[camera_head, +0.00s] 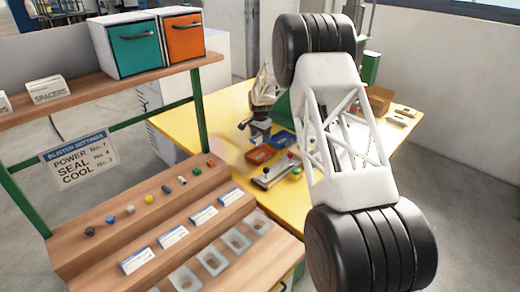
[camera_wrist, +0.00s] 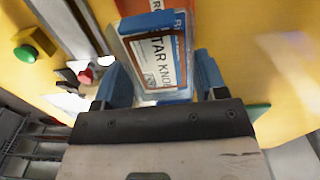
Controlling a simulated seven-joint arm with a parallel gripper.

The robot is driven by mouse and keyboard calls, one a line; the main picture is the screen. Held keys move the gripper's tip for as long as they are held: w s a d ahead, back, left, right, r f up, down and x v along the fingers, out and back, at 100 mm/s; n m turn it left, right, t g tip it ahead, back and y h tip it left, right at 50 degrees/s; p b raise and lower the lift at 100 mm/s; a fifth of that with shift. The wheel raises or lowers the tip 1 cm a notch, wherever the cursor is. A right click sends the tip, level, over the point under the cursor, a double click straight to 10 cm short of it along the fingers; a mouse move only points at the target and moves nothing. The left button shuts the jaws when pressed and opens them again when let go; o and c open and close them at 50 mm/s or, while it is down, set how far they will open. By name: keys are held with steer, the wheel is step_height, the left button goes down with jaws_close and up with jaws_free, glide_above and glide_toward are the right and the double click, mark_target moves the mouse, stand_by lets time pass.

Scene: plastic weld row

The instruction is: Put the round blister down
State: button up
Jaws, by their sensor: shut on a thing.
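In the wrist view my gripper (camera_wrist: 163,82) has its two blue fingers on either side of a blister pack. The pack (camera_wrist: 158,60) has clear plastic and a blue and white card whose visible letters read "TAR KNO". It is tilted in the picture, and I cannot tell whether its blister is round or whether its lower edge touches anything. The gripper body hides its near end. Another blue and white printed piece (camera_wrist: 180,12) shows just beyond it. In the head view my arm covers part of the table, and I cannot clearly make out the pack.
The yellow table (camera_head: 228,122) carries a blue tray (camera_head: 283,140), an orange-red tray (camera_head: 262,154) and a green button (camera_head: 296,173), which also shows in the wrist view (camera_wrist: 25,54). A stepped wooden rack (camera_head: 120,240) stands at front left. A sign (camera_head: 80,158) hangs above it.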

steer(key=shift+f, duration=1.3)
steer(key=shift+f, duration=1.85)
steer(key=shift+f, duration=0.15)
steer(key=o, duration=0.8)
step_height(320, 180, up, 12)
steer(key=shift+r, duration=0.15)
